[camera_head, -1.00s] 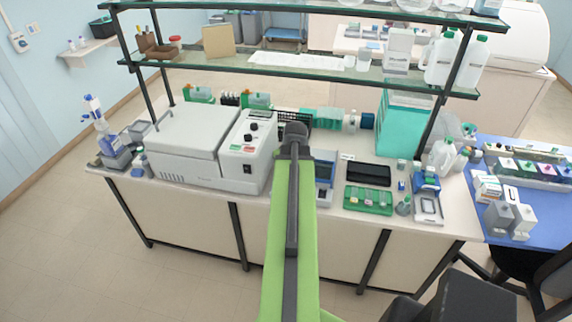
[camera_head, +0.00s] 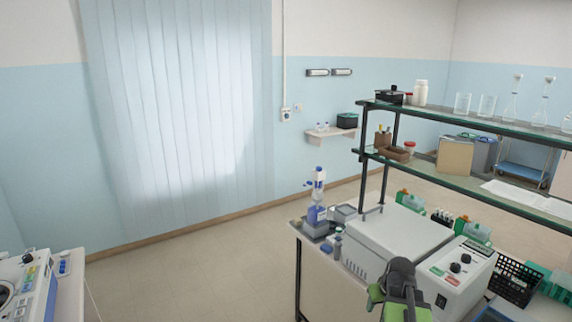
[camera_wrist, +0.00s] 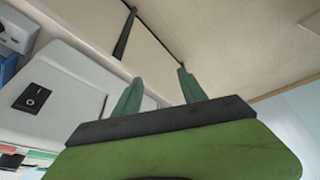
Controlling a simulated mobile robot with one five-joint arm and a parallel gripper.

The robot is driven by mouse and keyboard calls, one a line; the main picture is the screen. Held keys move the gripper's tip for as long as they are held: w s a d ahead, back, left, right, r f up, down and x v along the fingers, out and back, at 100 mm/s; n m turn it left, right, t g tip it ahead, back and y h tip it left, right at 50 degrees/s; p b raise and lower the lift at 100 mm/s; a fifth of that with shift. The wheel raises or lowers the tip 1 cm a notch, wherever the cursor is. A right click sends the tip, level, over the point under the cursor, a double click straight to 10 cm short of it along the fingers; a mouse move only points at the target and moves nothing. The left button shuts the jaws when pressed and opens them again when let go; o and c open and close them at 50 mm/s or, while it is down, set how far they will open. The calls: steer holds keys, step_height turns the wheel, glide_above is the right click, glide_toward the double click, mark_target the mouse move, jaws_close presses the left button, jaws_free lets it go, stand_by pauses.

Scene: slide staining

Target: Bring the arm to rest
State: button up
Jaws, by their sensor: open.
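My gripper (camera_wrist: 158,88) shows in the wrist view, with two green fingers apart and nothing between them. Beyond the fingers are the pale front of a bench and the floor. A grey-white machine with a black switch (camera_wrist: 34,97) lies at the left of that view. In the head view my arm shows only at the bottom edge, in front of the centrifuge-like white machine (camera_head: 400,238). The gripper's fingers are not visible there.
A lab bench (camera_head: 322,268) with a two-level glass shelf (camera_head: 470,185) stands at the right. Another bench with a device (camera_head: 28,285) is at the lower left. The floor (camera_head: 190,270) between them is clear. A small wall shelf (camera_head: 332,133) hangs at the back.

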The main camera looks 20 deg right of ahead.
steer(key=w+a+f+n+g+y+b, duration=0.1)
steer(key=w+a+f+n+b, duration=0.15)
steer(key=a, duration=0.85)
steer(key=w+a+f+n+b, duration=0.1)
steer(key=w+a+f, duration=0.15)
steer(key=a, duration=0.85)
steer(key=s+a+f+m+g+b, duration=0.1)
steer(key=s+a+f+g, duration=0.2)
steer(key=s+a, duration=0.3)
steer(key=a, duration=0.4)
steer(key=shift+s+a+m+b, duration=0.3)
steer(key=shift+s+m+b, duration=0.05)
steer(key=shift+s+b, duration=0.05)
steer(key=shift+c, duration=0.2)
